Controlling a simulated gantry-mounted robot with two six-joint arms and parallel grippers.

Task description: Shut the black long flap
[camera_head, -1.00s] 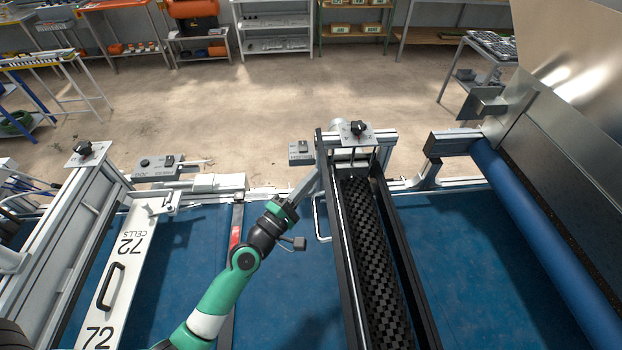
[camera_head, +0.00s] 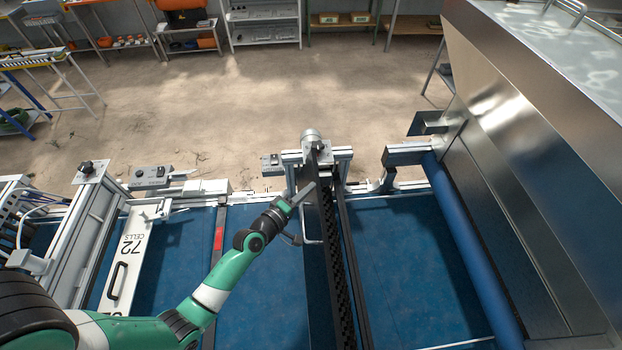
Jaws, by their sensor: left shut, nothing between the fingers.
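The black long flap (camera_head: 318,265) is a long dark panel running front to back along the left side of a narrow trough. Its broad face shows, and it looks raised, not flat; its exact angle is unclear. A dark checkered roller (camera_head: 341,285) shows as a narrow strip to its right. My right gripper is out of view.
A blue belt (camera_head: 400,260) lies under the trough. A white panel marked 72 (camera_head: 130,250) stands at the left. A large metal hopper (camera_head: 530,160) and a blue roller (camera_head: 470,250) fill the right. A bracket with a grey round part (camera_head: 311,140) is at the trough's far end.

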